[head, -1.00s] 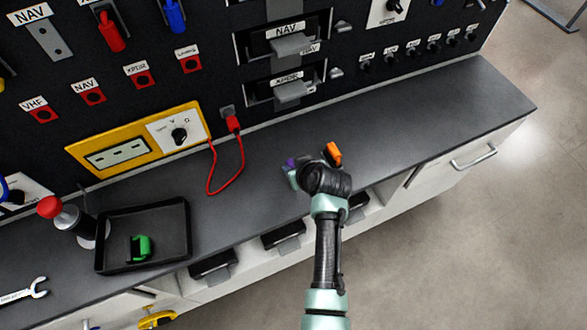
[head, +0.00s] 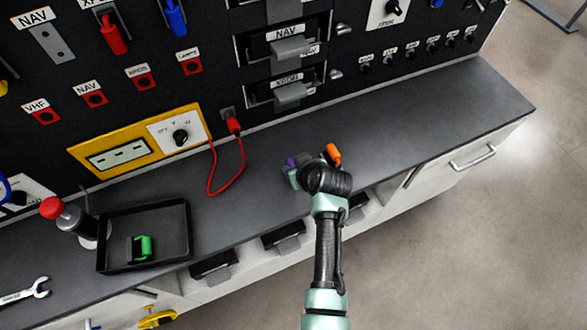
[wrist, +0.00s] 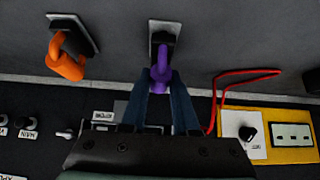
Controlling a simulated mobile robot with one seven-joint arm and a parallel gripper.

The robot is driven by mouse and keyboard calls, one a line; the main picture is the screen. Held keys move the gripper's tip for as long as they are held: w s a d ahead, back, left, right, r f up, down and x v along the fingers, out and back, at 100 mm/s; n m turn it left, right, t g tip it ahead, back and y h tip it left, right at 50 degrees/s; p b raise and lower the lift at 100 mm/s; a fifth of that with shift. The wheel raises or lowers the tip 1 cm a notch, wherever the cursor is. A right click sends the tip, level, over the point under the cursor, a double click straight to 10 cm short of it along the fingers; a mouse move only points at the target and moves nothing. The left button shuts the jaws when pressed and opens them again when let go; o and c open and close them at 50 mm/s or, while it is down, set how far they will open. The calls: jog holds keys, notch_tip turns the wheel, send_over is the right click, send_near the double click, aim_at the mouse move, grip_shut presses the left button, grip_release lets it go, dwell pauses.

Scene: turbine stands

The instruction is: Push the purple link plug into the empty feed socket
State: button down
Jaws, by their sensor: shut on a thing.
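The purple link plug (wrist: 161,66) is between the two fingertips of my gripper (wrist: 160,84) in the wrist view. It is at a black holder with a pale plate (wrist: 165,28) on the bench top; I cannot tell whether it is still seated there. In the head view my arm hides most of it and only a bit of purple (head: 290,162) shows. A grey plate labelled NAV (head: 47,40), at the upper left of the panel, has holes and no plug. Beside it, a red plug (head: 114,36) and a blue plug (head: 175,18) sit on the panel.
An orange plug (wrist: 65,62) stands in its own holder close beside the purple one. A red cable (head: 241,160) loops onto the bench. A black tray (head: 180,222) with a green plug (head: 141,247) lies left. The bench at right is clear.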

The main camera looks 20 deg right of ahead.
jog(key=shift+r, duration=0.3)
jog(key=shift+r+p, duration=0.85)
jog(key=shift+p, duration=0.1)
jog(key=shift+f, duration=0.1)
